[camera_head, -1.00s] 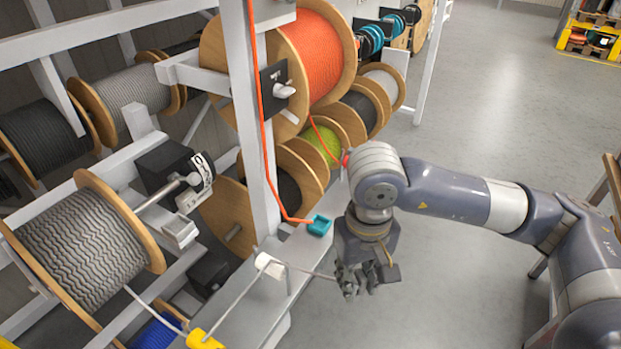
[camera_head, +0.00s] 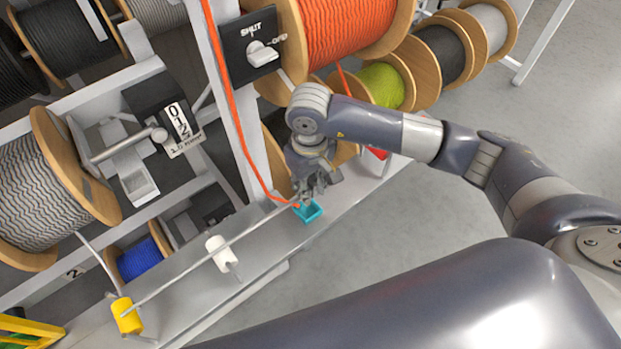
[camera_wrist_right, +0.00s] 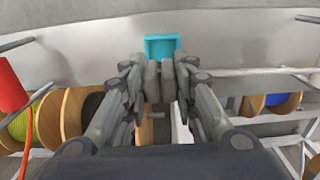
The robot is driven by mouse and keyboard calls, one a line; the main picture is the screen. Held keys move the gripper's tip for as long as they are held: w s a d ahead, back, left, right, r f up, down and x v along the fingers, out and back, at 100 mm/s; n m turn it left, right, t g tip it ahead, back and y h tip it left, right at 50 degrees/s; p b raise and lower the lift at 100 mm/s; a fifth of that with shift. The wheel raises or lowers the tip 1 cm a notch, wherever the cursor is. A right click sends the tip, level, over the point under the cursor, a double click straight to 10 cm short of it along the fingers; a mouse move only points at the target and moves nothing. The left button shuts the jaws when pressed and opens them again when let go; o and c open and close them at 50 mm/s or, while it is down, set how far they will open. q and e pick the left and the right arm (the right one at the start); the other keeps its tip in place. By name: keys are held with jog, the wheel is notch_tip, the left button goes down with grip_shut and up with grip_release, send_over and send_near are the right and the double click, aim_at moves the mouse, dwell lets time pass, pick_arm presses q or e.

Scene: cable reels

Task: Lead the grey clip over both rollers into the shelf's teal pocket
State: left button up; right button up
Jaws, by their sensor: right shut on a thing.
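My right gripper (camera_head: 308,190) is shut just above the teal pocket (camera_head: 308,212) on the shelf (camera_head: 270,235). The grey clip is mostly hidden between its fingers. A grey cable runs from the grey reel (camera_head: 42,190) past the yellow roller (camera_head: 126,315), then across the white roller (camera_head: 216,250) to my right gripper. The exact contact at each roller is hard to tell. In the right wrist view the teal pocket (camera_wrist_right: 161,46) lies just beyond the fingertips (camera_wrist_right: 167,80). My left gripper is out of view.
An orange cable (camera_head: 240,130) hangs down the white post and ends beside the pocket. The orange reel (camera_head: 350,30) and lime reel (camera_head: 385,85) stand behind my right arm. A black switch box (camera_head: 250,45) and a counter (camera_head: 170,115) are on the rack. Floor is clear at right.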

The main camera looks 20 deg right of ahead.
jog(key=shift+s+a+f, duration=0.15)
jog(key=shift+a+f, duration=0.1)
jog(key=shift+a, duration=0.05)
jog(key=shift+f, duration=0.4)
jog(key=shift+d+f+b, duration=0.1)
jog(key=shift+f+b, duration=0.35)
jog(key=shift+f, duration=0.15)
jog(key=shift+f+b, duration=0.4)
jog(key=shift+f, duration=0.7)
jog(key=shift+f+b, duration=1.35)
jog(key=shift+b, duration=0.05)
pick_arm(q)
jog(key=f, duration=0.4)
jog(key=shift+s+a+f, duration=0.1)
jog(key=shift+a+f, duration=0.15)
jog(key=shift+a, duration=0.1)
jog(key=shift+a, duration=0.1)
pick_arm(e)
jog(key=o, duration=1.2)
jog(key=shift+c, duration=0.2)
